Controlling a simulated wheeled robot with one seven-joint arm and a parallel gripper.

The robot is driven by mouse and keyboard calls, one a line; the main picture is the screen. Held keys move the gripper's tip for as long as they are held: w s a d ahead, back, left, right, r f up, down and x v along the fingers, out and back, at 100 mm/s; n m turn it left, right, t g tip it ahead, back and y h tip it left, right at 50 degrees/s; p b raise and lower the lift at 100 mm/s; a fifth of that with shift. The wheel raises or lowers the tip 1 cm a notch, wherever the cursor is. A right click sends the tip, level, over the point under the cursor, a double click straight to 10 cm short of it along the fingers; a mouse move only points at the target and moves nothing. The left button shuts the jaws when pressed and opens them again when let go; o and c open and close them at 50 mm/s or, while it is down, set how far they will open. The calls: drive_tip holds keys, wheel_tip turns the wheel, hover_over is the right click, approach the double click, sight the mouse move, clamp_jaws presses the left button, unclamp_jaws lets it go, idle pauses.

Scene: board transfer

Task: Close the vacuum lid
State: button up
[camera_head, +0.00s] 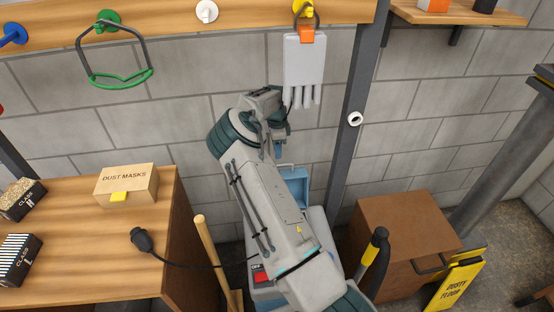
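The vacuum (318,228) stands on the floor below the wall, a grey and blue body mostly hidden behind my arm. A blue panel with a pale handle (296,184) rises at its back and looks like the raised lid; my arm hides its left part and its hinge. My gripper (279,148) is in front of the wall, above the blue panel in the picture, pointing down. Its fingers are small and partly hidden, so I cannot tell whether they are open or touch the panel.
A wooden bench (150,235) at left holds a dust masks box (126,186) and a black plug (142,240) with a cable. A brown cabinet (405,225) and yellow sign (460,280) stand right. A grey glove (304,65) hangs above my gripper.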

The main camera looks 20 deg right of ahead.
drive_tip(key=f, duration=0.6)
drive_tip(key=shift+s+p, duration=0.2)
drive_tip(key=shift+p, duration=0.2)
drive_tip(key=shift+c, duration=0.2)
drive_tip(key=shift+r, duration=0.1)
clamp_jaws()
